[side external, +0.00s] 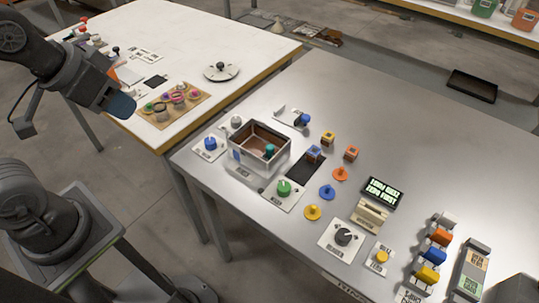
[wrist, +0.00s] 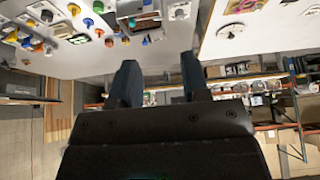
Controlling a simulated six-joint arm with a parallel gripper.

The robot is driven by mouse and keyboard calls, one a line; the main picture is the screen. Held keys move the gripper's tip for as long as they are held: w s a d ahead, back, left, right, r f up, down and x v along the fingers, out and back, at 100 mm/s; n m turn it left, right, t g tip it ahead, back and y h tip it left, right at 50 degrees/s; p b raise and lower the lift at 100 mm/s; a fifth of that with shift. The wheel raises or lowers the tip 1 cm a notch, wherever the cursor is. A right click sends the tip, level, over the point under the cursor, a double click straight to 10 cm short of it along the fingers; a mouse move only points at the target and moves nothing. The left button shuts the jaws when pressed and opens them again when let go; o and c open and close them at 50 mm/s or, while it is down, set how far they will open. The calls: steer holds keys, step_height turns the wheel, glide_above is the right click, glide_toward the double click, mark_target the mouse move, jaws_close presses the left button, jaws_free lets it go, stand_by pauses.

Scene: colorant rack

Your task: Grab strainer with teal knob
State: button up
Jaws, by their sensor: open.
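A small teal knob (side external: 270,150) shows inside an open metal-walled box (side external: 240,160) with a brown interior, on the grey table in the side view. The strainer body below the knob cannot be made out. The box also shows near the top of the wrist view (wrist: 125,10), partly cut off. My gripper (side external: 122,106) is at the upper left of the side view, over the front edge of the white table, well left of the box. In the wrist view my gripper (wrist: 158,60) has its two fingers apart with nothing between them.
A blue knob (side external: 210,143), a green knob (side external: 284,188) and a plate with a blue knob (side external: 303,119) stand around the box. Several small cubes and discs lie to its right. A wooden tray (side external: 195,106) of colourful pieces sits on the white table. The grey table's far side is clear.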

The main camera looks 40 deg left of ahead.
steer(key=o, duration=0.5)
steer(key=m+g, duration=0.6)
steer(key=m, duration=1.2)
glide_above(270, 146)
step_height(270, 146, down, 15)
steer(key=f, duration=0.7)
steer(key=shift+w+d+f, duration=0.15)
steer(key=shift+d+f, duration=0.1)
steer(key=shift+f, duration=0.1)
steer(key=shift+s+a+f, duration=0.1)
steer(key=shift+f, duration=1.4)
steer(key=shift+s+a+f, duration=0.1)
steer(key=shift+f, duration=1.35)
